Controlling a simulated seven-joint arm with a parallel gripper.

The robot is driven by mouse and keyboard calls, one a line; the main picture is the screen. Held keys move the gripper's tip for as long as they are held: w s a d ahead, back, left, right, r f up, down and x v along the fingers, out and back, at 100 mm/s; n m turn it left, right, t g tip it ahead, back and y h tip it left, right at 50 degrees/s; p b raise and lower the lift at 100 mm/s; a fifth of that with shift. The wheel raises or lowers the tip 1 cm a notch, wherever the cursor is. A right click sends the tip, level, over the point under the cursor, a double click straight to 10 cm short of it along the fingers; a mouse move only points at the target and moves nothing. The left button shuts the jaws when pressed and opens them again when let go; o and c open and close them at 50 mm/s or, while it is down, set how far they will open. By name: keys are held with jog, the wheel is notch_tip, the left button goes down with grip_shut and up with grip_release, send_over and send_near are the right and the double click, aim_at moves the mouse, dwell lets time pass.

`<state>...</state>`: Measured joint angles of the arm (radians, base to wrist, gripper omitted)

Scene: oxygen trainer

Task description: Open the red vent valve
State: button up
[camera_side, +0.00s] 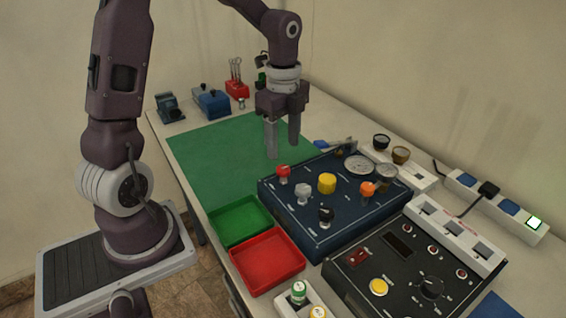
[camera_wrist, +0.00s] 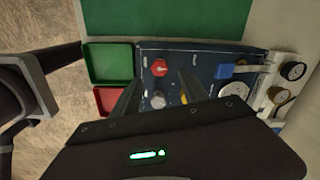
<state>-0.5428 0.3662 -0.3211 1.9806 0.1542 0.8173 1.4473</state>
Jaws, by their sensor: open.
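The red vent valve (camera_side: 283,172) is a red knob at the back left corner of the dark blue panel (camera_side: 330,225). In the wrist view the red valve (camera_wrist: 159,68) shows ahead of the fingers, near the panel's left side. My gripper (camera_side: 283,148) is open and empty, pointing down above the panel's back edge. Its fingertips are above the red valve and apart from it. In the wrist view the two fingers (camera_wrist: 158,88) show on either side, and part of the panel is hidden behind the gripper body.
On the panel stand a white knob (camera_side: 303,193), a black knob (camera_side: 325,215), a yellow knob (camera_side: 327,183), an orange knob (camera_side: 367,188) and gauges (camera_side: 358,164). Green (camera_side: 240,203) and red (camera_side: 298,259) trays lie left of it. The green mat (camera_side: 205,150) is clear.

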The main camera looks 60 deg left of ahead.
aim_at(283, 168)
notch_tip(283, 168, down, 6)
jog(key=shift+f, duration=0.15)
jog(key=shift+d, duration=0.1)
grip_shut()
